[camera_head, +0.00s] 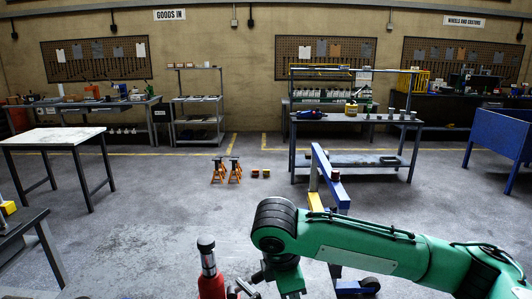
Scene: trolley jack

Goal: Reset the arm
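My green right arm (360,243) comes in from the right edge and reaches to the lower middle. It bends down at a dark joint, and its lower green link runs out of the bottom edge. The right gripper's fingers cannot be made out. A red jack-like body (210,286) with a metal neck and dark top stands upright at the bottom edge, left of the arm; its lower part is cut off. Dark metal parts (243,288) lie between it and the arm; I cannot tell what they belong to. My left arm and gripper are not in view.
A blue hoist-like frame (322,160) stands behind my arm, partly hidden. Orange stands (226,170) and small blocks (260,173) sit on open floor. A workbench (350,124) stands behind. Tables are at left (52,136), a blue bin (500,135) at right.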

